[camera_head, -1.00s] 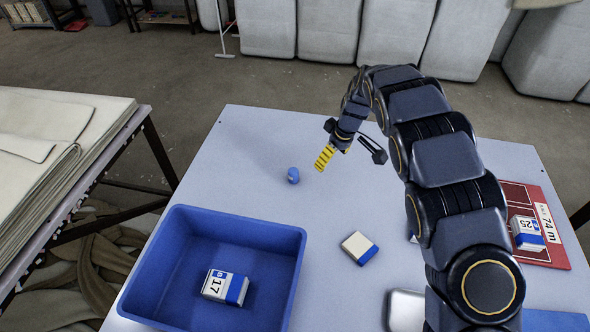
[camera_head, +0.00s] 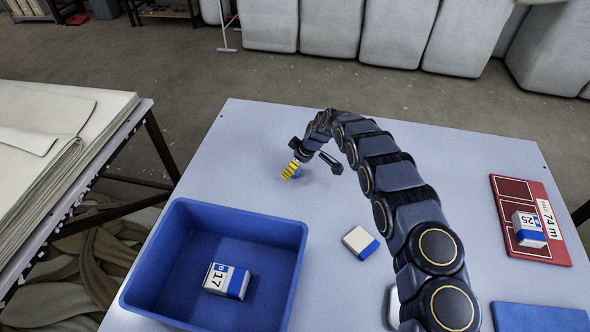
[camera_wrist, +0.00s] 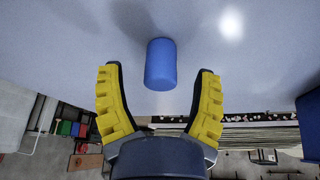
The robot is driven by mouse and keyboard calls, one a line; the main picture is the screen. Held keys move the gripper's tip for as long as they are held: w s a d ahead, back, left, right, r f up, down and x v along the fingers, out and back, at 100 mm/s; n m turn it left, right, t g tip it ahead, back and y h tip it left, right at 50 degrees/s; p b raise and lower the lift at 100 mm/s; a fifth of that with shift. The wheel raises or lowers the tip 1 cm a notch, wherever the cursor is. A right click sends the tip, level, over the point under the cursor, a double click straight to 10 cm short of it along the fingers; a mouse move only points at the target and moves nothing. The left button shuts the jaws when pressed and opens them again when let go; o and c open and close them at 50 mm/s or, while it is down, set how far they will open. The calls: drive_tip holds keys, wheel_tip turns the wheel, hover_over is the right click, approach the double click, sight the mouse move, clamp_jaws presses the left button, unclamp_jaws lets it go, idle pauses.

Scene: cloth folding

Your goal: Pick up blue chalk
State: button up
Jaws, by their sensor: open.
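The blue chalk (camera_wrist: 160,64) is a short blue cylinder on the pale table. In the wrist view it lies ahead of my gripper (camera_wrist: 158,80), centred between the two yellow-padded fingers, just at or past their tips. The fingers are spread apart and hold nothing. In the head view my gripper (camera_head: 291,171) is at the chalk's spot near the table's far left, and the chalk (camera_head: 297,173) is mostly hidden behind the yellow finger. I cannot tell whether a finger touches it.
A blue bin (camera_head: 134,290) holding a labelled box (camera_head: 227,281) stands at the front left. A white and blue block (camera_head: 360,242) lies near the middle. A red board (camera_head: 508,192) with a box (camera_head: 529,229) is at the right. A blue flat item (camera_head: 540,318) lies front right.

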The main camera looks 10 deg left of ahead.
drive_tip(key=shift+x, duration=0.9)
clamp_jaws()
drive_tip(key=shift+r, duration=0.15)
